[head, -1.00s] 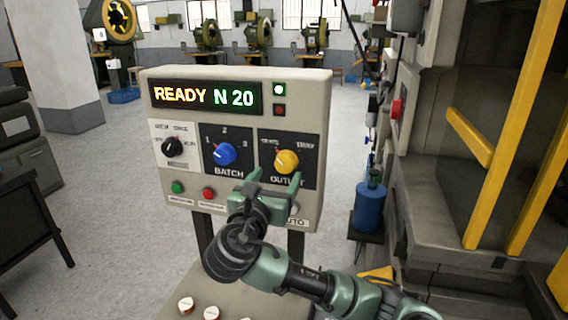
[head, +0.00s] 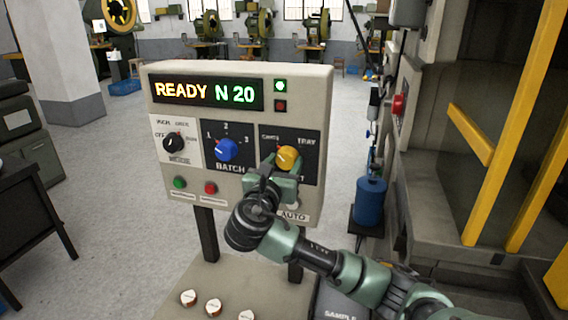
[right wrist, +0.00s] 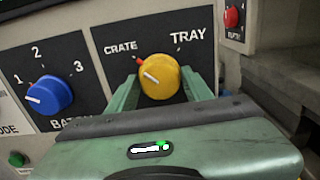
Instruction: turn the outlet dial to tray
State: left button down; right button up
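The yellow outlet dial (head: 287,157) is on the right of the control box's front, and it also shows in the right wrist view (right wrist: 160,77). Its red pointer tip is at the upper left, toward the CRATE label (right wrist: 121,48). The TRAY label (right wrist: 188,36) is at the upper right. My right gripper (head: 281,165) is at the dial, its green fingers on the dial's left and right sides in the right wrist view (right wrist: 160,88). The fingers are spread; whether they touch the dial is unclear. My left gripper is not in view.
The blue batch dial (head: 226,150) is left of the outlet dial, with a black mode knob (head: 173,143) further left. A green button (head: 179,183) and a red button (head: 210,188) are below. The display (head: 207,94) reads READY N 20. A red button (right wrist: 232,16) is at the right.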

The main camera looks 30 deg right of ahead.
jog(key=shift+m, duration=0.4)
jog(key=m, duration=0.2)
jog(key=shift+m, duration=0.4)
jog(key=m, duration=0.4)
jog(key=shift+f+m, duration=0.1)
jog(key=shift+m, duration=0.2)
jog(key=m+b, duration=0.1)
jog(key=m, duration=0.3)
jog(key=shift+m, duration=0.3)
jog(key=m+b, duration=0.2)
jog(key=m, duration=0.2)
jog(key=shift+m, duration=0.4)
jog(key=o, duration=1.4)
jog(key=shift+c, duration=0.2)
